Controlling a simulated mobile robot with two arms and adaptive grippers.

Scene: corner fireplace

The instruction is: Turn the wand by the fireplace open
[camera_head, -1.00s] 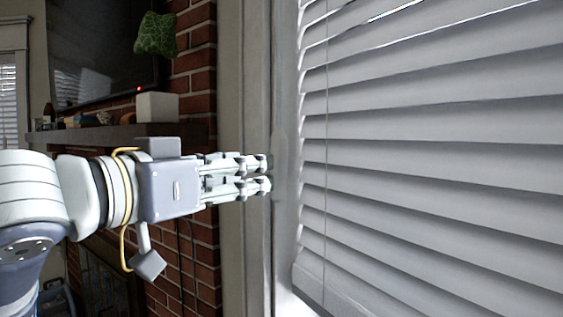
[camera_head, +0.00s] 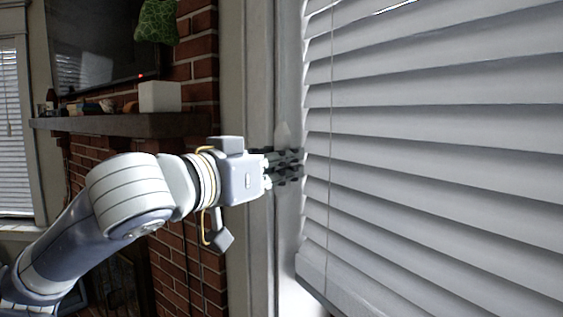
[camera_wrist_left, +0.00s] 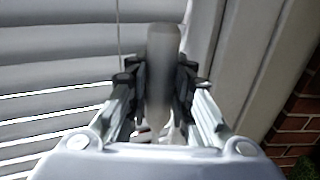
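The wand is a pale grey, see-through rod with a rounded end. It stands in the middle of the left wrist view (camera_wrist_left: 162,60), and a pale tip of it shows just above my left fingers in the head view (camera_head: 283,132). My left gripper (camera_head: 288,168) is at the window frame beside the blind's left edge. In the left wrist view its two dark finger pads (camera_wrist_left: 160,95) lie close against both sides of the wand, so it looks shut on it. The fingers hide part of the wand. My right gripper is not in view.
White slatted blinds (camera_head: 440,150) fill the right side, with a thin cord (camera_head: 331,130) near their left edge. A brick fireplace wall (camera_head: 190,255) and mantel (camera_head: 130,125) stand left, bearing a white block (camera_head: 160,97). A dark screen (camera_head: 110,45) is above the mantel.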

